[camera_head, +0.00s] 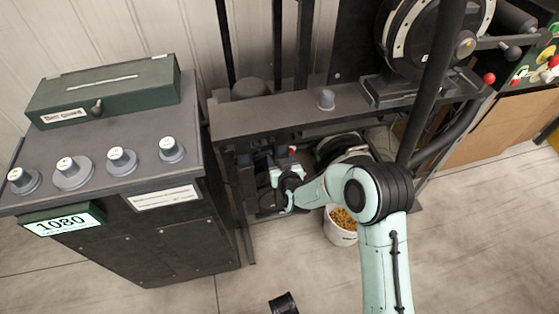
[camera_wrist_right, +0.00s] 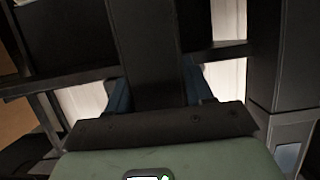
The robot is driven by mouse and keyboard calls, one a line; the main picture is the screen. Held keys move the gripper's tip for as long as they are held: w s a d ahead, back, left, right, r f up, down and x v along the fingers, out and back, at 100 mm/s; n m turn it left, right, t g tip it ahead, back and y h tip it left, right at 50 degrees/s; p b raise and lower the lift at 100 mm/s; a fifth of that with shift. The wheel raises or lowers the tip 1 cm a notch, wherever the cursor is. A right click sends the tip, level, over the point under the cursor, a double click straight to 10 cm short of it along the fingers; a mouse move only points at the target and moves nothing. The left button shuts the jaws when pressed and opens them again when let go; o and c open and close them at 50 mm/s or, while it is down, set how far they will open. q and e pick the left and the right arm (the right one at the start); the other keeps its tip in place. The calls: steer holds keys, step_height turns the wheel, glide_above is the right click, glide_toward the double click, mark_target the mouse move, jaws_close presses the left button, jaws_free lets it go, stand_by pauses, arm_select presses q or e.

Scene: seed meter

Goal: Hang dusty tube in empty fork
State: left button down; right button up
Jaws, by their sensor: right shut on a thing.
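My right gripper (camera_head: 278,174) reaches in under the dark shelf of the machine. It also shows in the right wrist view (camera_wrist_right: 158,100), where its blue fingers are shut on both sides of a broad dark upright piece (camera_wrist_right: 155,45). I cannot tell whether this piece is the dusty tube. In the head view, a long black tube (camera_head: 436,80) runs down at the right of the machine, and a curved dark tube (camera_head: 452,132) bends beside it. Dust on them is not clear. I cannot make out an empty fork.
The machine's grey shelf (camera_head: 280,112) lies above my right gripper. A white bucket of orange-brown grains (camera_head: 340,234) stands on the floor close to my forearm. A control cabinet (camera_head: 165,235) with knobs and a 1080 display (camera_head: 62,221) stands left.

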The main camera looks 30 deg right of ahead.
arm_select(q)
steer(key=shift+f, duration=0.3)
arm_select(e)
steer(key=shift+f, duration=0.3)
steer(key=o, duration=1.3)
arm_select(q)
steer(key=shift+s, duration=0.1)
steer(key=shift+w+d+r+p, duration=0.2)
steer(key=shift+r+p, duration=0.2)
steer(key=shift+r, duration=0.25)
steer(key=shift+w+d+r+p, duration=0.1)
steer(key=shift+d+r+p, duration=0.25)
steer(key=shift+r, duration=0.35)
steer(key=shift+w+d+r+p, duration=0.1)
steer(key=shift+r+p, duration=0.35)
steer(key=shift+r, duration=0.2)
arm_select(e)
steer(key=shift+v, duration=6.75)
